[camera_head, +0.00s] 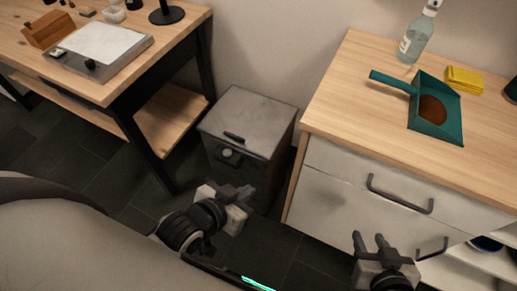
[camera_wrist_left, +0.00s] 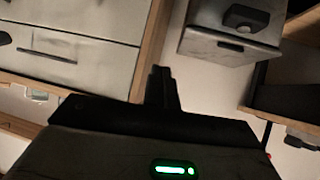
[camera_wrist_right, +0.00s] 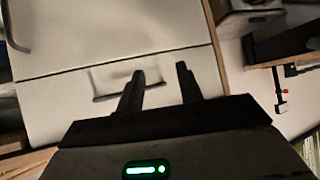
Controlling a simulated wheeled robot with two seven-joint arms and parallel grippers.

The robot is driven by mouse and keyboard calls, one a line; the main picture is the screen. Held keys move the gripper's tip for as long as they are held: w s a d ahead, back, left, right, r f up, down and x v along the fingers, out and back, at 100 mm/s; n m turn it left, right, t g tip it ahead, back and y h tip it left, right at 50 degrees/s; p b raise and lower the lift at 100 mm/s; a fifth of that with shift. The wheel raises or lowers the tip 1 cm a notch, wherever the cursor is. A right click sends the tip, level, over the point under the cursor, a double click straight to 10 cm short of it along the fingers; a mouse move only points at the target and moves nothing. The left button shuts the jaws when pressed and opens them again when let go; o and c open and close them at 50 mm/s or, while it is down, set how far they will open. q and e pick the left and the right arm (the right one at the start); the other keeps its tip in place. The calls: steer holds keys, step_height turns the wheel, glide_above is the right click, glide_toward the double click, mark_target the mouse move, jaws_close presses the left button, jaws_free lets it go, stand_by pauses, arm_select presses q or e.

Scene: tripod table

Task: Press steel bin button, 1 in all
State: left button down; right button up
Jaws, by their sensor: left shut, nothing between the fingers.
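The steel bin (camera_head: 275,142) stands on the floor between the wooden table and the drawer cabinet. Its grey lid (camera_head: 250,110) is closed. A round button (camera_head: 229,156) sits on its front, just below a dark lid handle (camera_head: 234,138). My left gripper (camera_head: 247,193) is shut and empty, in front of and below the button, apart from it in the head view. The left wrist view shows the bin (camera_wrist_left: 205,15) at upper right, with the button (camera_wrist_left: 243,18) on its face. My right gripper (camera_head: 370,241) is open and empty, in front of the drawer cabinet.
The drawer cabinet (camera_head: 335,195) at right has protruding handles; a bottle (camera_head: 414,42), teal dustpan (camera_head: 447,124) and yellow sponge (camera_head: 464,79) are on top. The wooden table (camera_head: 136,76) at left carries a scale-like device (camera_head: 98,48). Dark tiled floor (camera_head: 85,150) is open at left.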

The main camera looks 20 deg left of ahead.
steer(key=o, duration=0.3)
arm_select(q)
steer(key=w+a+f+n+g+h+b, duration=0.2)
steer(key=w+a+f+n+b, duration=0.2)
steer(key=w+f+n, duration=0.5)
steer(key=w+a+r+n+b, duration=0.1)
steer(key=w+a+n, duration=0.3)
steer(key=a+n, duration=0.2)
steer(key=w+a+r+n+b, duration=0.1)
steer(key=w+a+r+n, duration=0.1)
steer(key=w+a+n, duration=0.2)
steer(key=a+n, duration=0.2)
steer(key=n, duration=0.2)
steer(key=shift+r+n+g+y, duration=0.3)
steer(key=shift+n+y, duration=0.1)
arm_select(e)
steer(key=shift+o, duration=0.2)
steer(key=shift+a+f+m+t+y, duration=0.15)
steer(key=shift+a+f+m, duration=0.1)
steer(key=shift+f, duration=0.3)
steer(key=shift+a+f+m+t+y, duration=0.15)
steer(key=shift+a+f+m, duration=0.1)
steer(key=shift+f, duration=0.25)
